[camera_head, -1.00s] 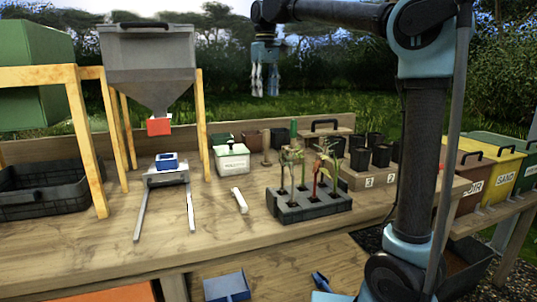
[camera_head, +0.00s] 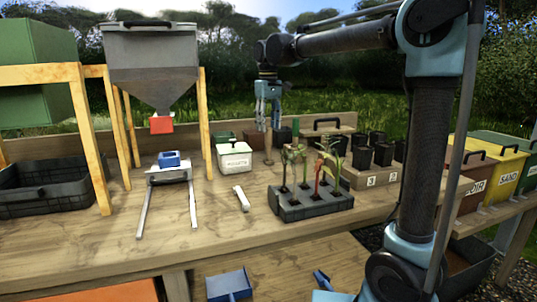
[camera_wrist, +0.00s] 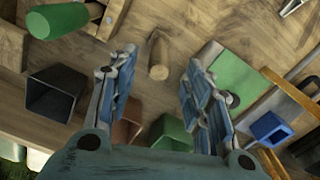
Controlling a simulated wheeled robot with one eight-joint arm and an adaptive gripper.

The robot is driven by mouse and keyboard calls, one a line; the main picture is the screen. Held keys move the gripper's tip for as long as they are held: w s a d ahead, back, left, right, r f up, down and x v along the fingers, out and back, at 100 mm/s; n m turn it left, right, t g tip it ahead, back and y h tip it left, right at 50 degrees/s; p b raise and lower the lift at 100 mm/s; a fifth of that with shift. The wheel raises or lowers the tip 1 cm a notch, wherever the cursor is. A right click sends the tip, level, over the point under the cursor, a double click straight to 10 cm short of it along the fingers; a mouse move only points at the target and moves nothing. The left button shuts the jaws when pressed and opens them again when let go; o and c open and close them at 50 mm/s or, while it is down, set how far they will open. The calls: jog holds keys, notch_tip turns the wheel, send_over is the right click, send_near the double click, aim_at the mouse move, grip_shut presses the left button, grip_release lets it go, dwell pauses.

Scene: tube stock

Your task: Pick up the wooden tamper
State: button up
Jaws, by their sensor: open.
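The wooden tamper (camera_head: 268,148) stands upright near the back of the bench, a slim light-wood piece. In the wrist view the tamper (camera_wrist: 158,56) shows between and beyond the two spread fingers, with bare wood around it. My gripper (camera_head: 269,128) points down above the tamper in the head view. In the wrist view my gripper (camera_wrist: 160,95) is open and empty, with a finger on each side of the tamper's line. Whether the fingertips reach level with its top cannot be told.
A white labelled box (camera_head: 234,160) stands left of the tamper. A grey tray of seedlings (camera_head: 305,208) is in front to the right. Black pots (camera_head: 361,157) stand further right, and a hopper (camera_head: 152,65) rises at left. A green pot (camera_wrist: 170,133) is close in the wrist view.

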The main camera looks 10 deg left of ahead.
aim_at(269, 128)
jog(key=shift+d+f, duration=0.1)
jog(key=shift+f, duration=1.6)
grip_shut()
